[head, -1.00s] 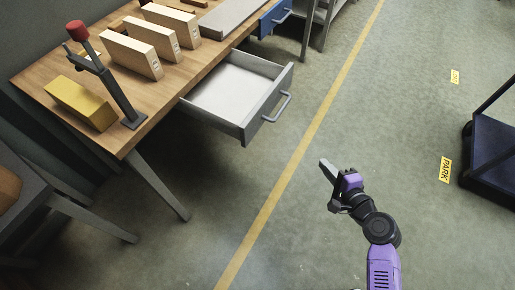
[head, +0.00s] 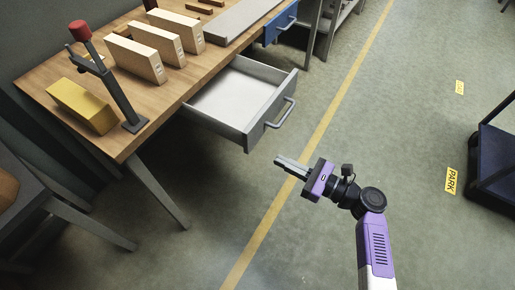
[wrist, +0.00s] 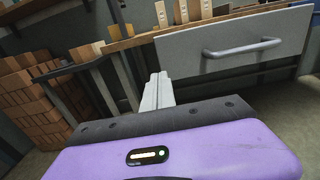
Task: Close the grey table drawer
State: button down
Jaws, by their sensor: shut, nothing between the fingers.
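The grey table drawer (head: 250,138) is pulled out from under the wooden workbench in the head view, and it looks empty inside. Its bar handle (head: 281,113) is on the front panel. In the wrist view the drawer front (wrist: 232,48) and its handle (wrist: 241,48) stand ahead, to the upper right. My gripper (head: 277,160) is shut and empty, in front of and apart from the drawer, with the fingers pointing left towards the bench side. In the wrist view the closed fingers (wrist: 157,88) show below and left of the handle.
The workbench top (head: 165,93) holds wooden blocks (head: 137,57), a yellow block (head: 82,105) and a red-topped clamp (head: 105,75). A blue drawer (head: 279,25) is farther back. A dark cart (head: 497,155) stands at the right. The floor around the yellow line is clear.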

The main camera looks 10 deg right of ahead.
aim_at(190, 115)
jog(key=x, duration=0.9)
jog(key=b+x, duration=0.5)
jog(key=x, duration=0.7)
jog(key=b+x, duration=0.6)
jog(key=x, duration=0.6)
jog(key=shift+w+a+f, duration=0.2)
jog(key=shift+f, duration=0.05)
jog(key=shift+w+a, duration=0.2)
jog(key=shift+r, duration=0.3)
jog(key=shift+a, duration=0.15)
